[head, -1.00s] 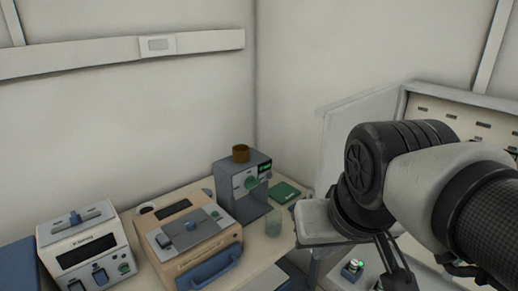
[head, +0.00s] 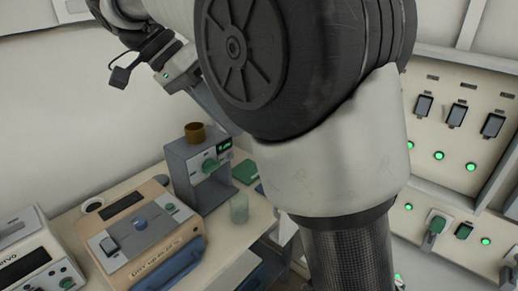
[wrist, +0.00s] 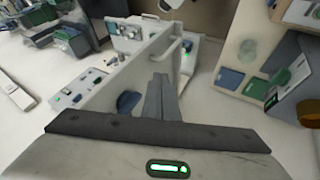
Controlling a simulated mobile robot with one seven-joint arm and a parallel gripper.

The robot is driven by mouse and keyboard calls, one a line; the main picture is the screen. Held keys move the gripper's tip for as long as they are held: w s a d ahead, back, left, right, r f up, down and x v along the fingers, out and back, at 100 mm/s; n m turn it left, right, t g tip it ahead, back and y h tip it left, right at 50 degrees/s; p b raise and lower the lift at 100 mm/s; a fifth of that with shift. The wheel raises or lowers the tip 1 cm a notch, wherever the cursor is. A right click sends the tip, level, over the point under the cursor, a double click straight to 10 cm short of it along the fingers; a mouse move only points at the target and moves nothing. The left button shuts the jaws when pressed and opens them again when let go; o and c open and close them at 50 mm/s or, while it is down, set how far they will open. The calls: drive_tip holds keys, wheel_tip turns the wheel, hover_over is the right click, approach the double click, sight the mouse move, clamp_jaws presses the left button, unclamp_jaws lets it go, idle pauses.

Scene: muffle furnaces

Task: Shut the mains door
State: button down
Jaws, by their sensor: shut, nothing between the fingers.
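The mains panel (head: 447,130) is at the right of the head view, a pale board with several dark switches and lit green lamps. Its front is exposed. The door is hidden behind my arm in the head view. In the wrist view a pale upright panel with a bar handle, which looks like the mains door (wrist: 135,75), stands out from the switch board. My gripper (wrist: 161,82) is shut and empty, its fingers in front of this panel, near the handle. I cannot tell whether they touch it.
A bench on the left holds a tan furnace (head: 135,228), a grey device (head: 203,170) with a brown pot (head: 195,132) on top, a glass beaker (head: 239,209) and a green pad (head: 246,172). My arm fills the middle of the head view.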

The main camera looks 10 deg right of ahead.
drive_tip(key=s+d+f, duration=0.4)
drive_tip(key=d+f, duration=0.2)
drive_tip(key=d, duration=0.1)
drive_tip(key=shift+s+d+f+b, duration=0.2)
drive_tip(key=shift+s+f+b, duration=0.05)
drive_tip(key=shift+b, duration=0.15)
